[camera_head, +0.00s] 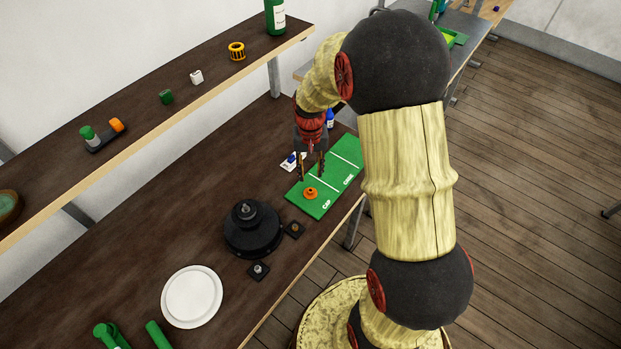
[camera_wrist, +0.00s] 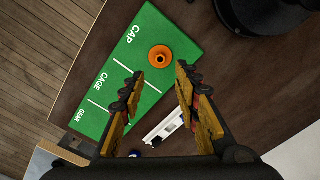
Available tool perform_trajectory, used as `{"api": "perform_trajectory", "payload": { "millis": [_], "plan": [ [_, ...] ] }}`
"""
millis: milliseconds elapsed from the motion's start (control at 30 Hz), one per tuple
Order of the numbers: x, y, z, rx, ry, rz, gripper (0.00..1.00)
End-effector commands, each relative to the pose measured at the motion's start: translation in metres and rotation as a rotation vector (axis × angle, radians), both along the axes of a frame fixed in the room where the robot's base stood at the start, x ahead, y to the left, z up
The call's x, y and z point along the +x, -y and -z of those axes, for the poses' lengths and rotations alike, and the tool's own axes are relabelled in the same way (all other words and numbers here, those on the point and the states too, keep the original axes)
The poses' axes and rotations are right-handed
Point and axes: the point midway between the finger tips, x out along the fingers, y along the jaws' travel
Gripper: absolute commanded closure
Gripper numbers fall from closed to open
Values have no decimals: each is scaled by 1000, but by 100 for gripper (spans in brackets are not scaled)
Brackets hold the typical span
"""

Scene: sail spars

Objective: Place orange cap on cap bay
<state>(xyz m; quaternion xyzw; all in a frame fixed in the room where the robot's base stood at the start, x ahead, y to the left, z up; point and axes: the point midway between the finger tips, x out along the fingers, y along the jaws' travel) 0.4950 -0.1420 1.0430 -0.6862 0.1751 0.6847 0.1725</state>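The orange cap (camera_head: 311,193) rests on the green board (camera_head: 325,204) within the section lettered CAP. In the wrist view the orange cap (camera_wrist: 160,56) lies on the CAP section of the board (camera_wrist: 113,70), close to its right edge and clear of the white dividing line. My gripper (camera_head: 311,177) is above the board, near the cap. In the wrist view my gripper (camera_wrist: 155,85) has its two fingers spread apart, with nothing between them. The cap lies beyond the fingertips and apart from them.
A black round device (camera_head: 252,230) and a white plate (camera_head: 192,296) stand on the bench at left. A small white-and-blue item (camera_head: 292,161) lies beside the board. The shelf (camera_head: 140,115) above holds several small parts and a green bottle (camera_head: 275,17).

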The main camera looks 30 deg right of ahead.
Motion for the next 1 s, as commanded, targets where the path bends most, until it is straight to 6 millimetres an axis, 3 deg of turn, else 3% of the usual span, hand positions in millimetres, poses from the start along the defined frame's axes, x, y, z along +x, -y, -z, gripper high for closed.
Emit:
{"api": "perform_trajectory", "payload": {
  "millis": [267, 367, 467, 700, 833, 1000],
  "plan": [
    [-1, -2, -29, -2, 6, -5, 68],
    [-4, -11, -51, -10, 32, -29, 68],
    [-14, -28, -89, -23, 80, -79, 68],
    [-69, -80, -183, -62, 228, -233, 68],
    [-109, -105, -218, -81, 310, -316, 68],
    [-159, -128, -244, -102, 404, -411, 68]
  ]
}}
